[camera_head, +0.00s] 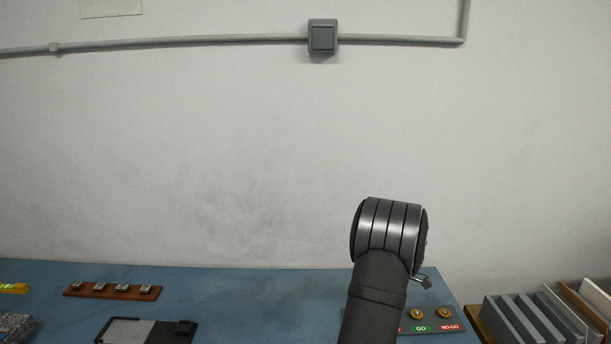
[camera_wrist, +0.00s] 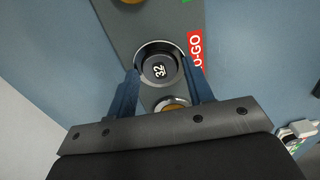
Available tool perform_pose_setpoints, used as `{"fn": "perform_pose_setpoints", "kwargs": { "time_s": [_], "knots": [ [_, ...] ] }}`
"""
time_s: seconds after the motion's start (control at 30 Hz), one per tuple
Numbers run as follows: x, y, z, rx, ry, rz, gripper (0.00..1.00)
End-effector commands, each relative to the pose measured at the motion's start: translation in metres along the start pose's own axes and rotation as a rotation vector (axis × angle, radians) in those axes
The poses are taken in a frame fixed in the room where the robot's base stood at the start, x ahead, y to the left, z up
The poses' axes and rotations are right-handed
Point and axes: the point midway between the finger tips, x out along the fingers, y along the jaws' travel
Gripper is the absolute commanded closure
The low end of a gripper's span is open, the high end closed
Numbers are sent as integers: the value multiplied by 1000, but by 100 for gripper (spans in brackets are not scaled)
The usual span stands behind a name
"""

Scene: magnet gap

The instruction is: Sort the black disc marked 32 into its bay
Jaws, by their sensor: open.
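The black disc marked 32 (camera_wrist: 159,69) sits in a round, pale-rimmed seat on a grey plate (camera_wrist: 165,22) in the wrist view. The red NO-GO label (camera_wrist: 196,52) is just to its right. My gripper (camera_wrist: 160,72) is open, with one blue finger on each side of the disc. I cannot tell whether the fingers touch it. In the head view, my arm hides the disc and most of my gripper. The plate's green GO label (camera_head: 421,328) and red NO-GO label (camera_head: 450,327) show right of my arm.
A brass round piece (camera_wrist: 171,104) lies between my fingers, nearer the palm. Brass pieces (camera_head: 417,314) also show in the head view. A rack of grey slabs (camera_head: 525,318) stands at right. A brown strip (camera_head: 112,290) and black-and-grey tray (camera_head: 145,331) lie left; the blue bench between is clear.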

Motion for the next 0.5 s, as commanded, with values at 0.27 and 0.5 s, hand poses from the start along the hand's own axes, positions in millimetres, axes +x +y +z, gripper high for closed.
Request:
{"fn": "perform_pose_setpoints", "kwargs": {
  "time_s": [0.27,0.5],
  "knots": [
    [0,0,0,0,0,0,63],
    [-1,0,0,0,0,1,86]
  ]
}}
